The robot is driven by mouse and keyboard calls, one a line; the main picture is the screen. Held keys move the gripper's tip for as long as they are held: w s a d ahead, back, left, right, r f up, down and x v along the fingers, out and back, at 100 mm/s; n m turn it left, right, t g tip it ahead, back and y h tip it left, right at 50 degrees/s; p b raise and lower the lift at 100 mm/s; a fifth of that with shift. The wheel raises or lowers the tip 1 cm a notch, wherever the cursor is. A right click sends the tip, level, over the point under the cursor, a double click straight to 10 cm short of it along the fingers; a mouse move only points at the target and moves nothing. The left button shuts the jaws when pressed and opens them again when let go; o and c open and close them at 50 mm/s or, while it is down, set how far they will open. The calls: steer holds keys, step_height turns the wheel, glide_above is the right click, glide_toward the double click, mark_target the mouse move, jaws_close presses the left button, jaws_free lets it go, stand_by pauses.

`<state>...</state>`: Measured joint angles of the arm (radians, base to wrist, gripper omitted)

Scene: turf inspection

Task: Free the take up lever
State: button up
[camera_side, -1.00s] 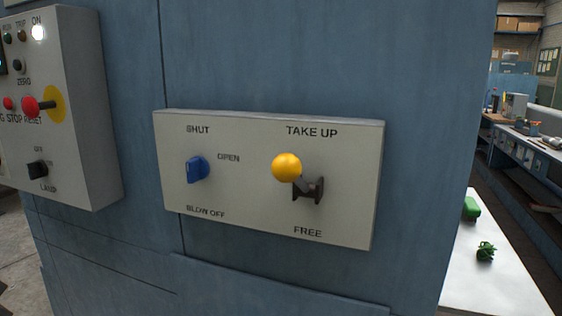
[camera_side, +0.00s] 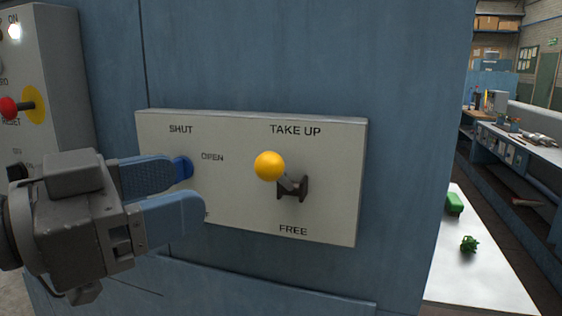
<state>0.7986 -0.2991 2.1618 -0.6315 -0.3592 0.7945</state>
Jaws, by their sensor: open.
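The take up lever (camera_side: 270,167) has a yellow ball knob on a dark arm and bracket. It sits on the right half of a pale panel (camera_side: 335,185), between the words TAKE UP above and FREE below. Its knob stands out toward the upper left of the bracket, nearer TAKE UP. My gripper (camera_side: 190,185) is at the left, with its two blue fingers open and pointing right toward the lever. The fingers are empty and apart from the knob.
A grey control box (camera_side: 62,70) with a red knob on a yellow disc (camera_side: 10,107) is at the left. A white table (camera_side: 475,275) with green items (camera_side: 469,244) is at the right. The space right of the lever is clear.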

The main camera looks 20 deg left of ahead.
mark_target(265, 168)
steer(key=x, duration=1.3)
steer(key=shift+w, duration=0.2)
jaws_close()
